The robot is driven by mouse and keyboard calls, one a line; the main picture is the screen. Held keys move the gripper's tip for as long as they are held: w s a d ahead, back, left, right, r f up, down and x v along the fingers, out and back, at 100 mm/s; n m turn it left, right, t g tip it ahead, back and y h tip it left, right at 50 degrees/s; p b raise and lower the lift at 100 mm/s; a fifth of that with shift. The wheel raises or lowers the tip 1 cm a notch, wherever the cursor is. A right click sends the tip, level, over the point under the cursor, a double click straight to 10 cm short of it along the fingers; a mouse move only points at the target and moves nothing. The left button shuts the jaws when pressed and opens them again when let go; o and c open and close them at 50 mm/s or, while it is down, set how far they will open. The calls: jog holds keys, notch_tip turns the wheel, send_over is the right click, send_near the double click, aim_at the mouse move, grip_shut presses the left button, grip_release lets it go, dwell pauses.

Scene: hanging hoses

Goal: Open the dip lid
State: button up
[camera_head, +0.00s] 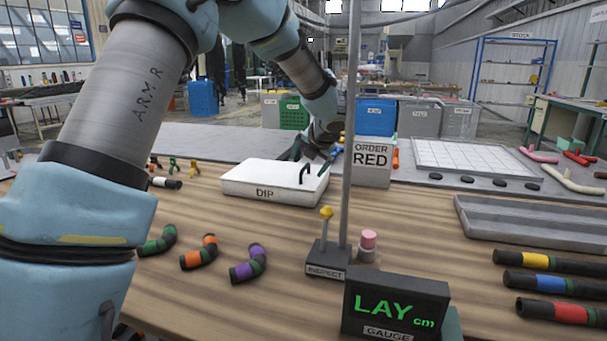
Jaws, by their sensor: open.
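The dip box (250,192) is a low white box labelled DIP on the wooden table, left of the picture's middle. Its white lid (262,173) lies flat and closed on top. A black handle (303,172) stands up near the lid's right side. My gripper (318,155) is open, just above and behind the handle at the box's right back corner. The dark fingers overlap with the lid's edge in the picture, and I cannot tell whether they touch the handle.
A grey upright pole (347,130) on the INSPECT base (326,262) stands right of the box, close to my gripper. Behind it is the ORDER RED sign (371,163). Several coloured hose pieces (199,251) lie in front. The LAY gauge (394,305) stands at the front.

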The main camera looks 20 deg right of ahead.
aim_at(304, 169)
jog(key=shift+x, duration=1.95)
jog(key=shift+w+a+f+b, duration=0.4)
jog(key=shift+w+f, duration=0.1)
jog(key=shift+f, duration=0.1)
jog(key=shift+w+f, duration=0.2)
jog(key=shift+f, duration=0.05)
grip_shut()
jog(key=shift+d+r, duration=0.15)
jog(key=shift+r, duration=0.15)
